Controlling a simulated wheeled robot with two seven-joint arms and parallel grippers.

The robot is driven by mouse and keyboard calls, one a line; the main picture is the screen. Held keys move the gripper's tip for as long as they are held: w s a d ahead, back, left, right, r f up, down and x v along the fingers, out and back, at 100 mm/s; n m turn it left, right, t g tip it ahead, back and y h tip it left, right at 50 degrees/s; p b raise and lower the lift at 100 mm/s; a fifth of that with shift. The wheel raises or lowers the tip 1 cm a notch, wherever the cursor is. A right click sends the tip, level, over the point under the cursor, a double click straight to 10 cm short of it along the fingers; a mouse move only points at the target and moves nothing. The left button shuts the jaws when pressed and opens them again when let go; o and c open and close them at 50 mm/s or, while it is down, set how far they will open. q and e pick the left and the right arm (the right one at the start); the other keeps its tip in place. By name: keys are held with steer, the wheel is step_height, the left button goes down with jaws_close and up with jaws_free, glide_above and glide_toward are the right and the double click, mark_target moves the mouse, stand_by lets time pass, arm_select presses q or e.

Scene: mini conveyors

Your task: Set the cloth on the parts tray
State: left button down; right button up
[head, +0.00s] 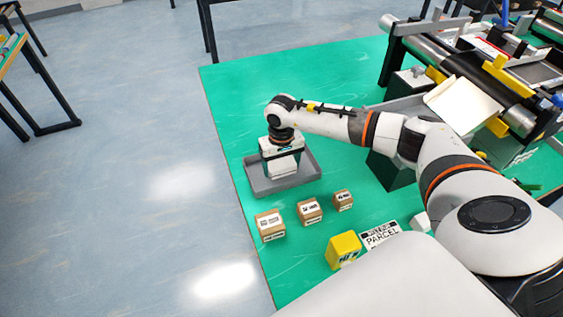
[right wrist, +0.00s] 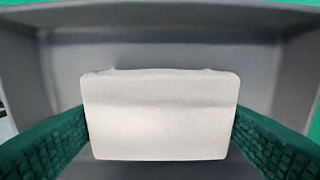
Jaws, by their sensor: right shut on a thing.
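The cloth (right wrist: 160,115) shows in the right wrist view as a pale, whitish rectangular block between two green finger pads. My right gripper (head: 281,170) is shut on it, over the grey parts tray (head: 297,184). The tray's walls and floor also show around the cloth in the right wrist view (right wrist: 62,75). In the head view the gripper hides most of the cloth and part of the tray. I cannot tell whether the cloth touches the tray floor. My left gripper is not in view.
Several small cardboard boxes (head: 269,225) stand in front of the tray on the green mat (head: 236,100). A yellow cube (head: 343,249) and a parcel sign (head: 381,235) are nearer me. Conveyors (head: 470,70) fill the back right. The mat's back left is clear.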

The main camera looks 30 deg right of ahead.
mark_target(282, 163)
steer(key=shift+f+b, duration=0.2)
steer(key=shift+b, duration=0.1)
steer(key=o, duration=1)
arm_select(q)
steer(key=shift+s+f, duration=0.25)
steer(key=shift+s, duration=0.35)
arm_select(e)
steer(key=shift+r, duration=0.1)
steer(key=shift+r, duration=0.15)
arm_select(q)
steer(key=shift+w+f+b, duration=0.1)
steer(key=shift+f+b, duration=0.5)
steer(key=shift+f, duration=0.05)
arm_select(e)
step_height(282, 163, up, 12)
